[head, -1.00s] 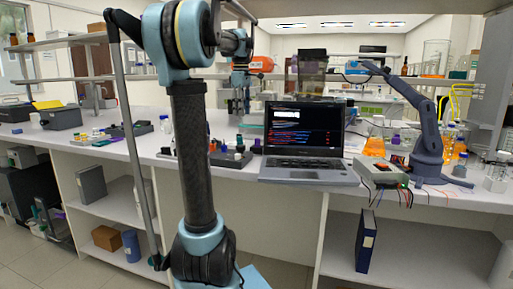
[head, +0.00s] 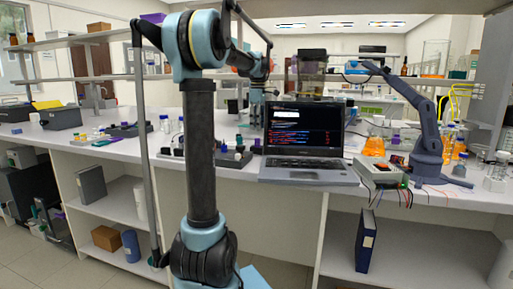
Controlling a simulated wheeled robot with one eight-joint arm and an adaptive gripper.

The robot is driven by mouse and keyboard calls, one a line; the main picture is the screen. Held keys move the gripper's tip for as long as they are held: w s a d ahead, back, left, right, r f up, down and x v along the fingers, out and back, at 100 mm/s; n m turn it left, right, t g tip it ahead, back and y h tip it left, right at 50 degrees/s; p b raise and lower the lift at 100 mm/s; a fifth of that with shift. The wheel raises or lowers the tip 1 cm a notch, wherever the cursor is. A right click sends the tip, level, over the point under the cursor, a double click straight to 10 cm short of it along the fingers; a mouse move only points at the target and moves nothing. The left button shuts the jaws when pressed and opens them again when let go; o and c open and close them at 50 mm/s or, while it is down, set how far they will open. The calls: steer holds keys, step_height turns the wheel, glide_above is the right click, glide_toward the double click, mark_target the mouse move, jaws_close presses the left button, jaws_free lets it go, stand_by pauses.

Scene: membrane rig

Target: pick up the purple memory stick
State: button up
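I cannot make out the purple memory stick for certain; several tiny purple spots show on the bench, among them a purple item (head: 257,142) by the laptop's left edge and another purple item (head: 396,140) right of the laptop. My gripper (head: 256,118) is small and far off, over the bench just behind the laptop's left edge. Its fingers are partly hidden and too small to tell open from shut. I cannot see anything held in it.
An open laptop (head: 305,172) stands at the bench's front edge. A dark tray with small parts (head: 230,158) is left of it. Right are a grey-blue desktop arm (head: 427,135), a wired box (head: 381,172) and orange flasks (head: 373,147).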

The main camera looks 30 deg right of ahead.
mark_target(257, 139)
steer(key=shift+f, duration=3.85)
jaws_close()
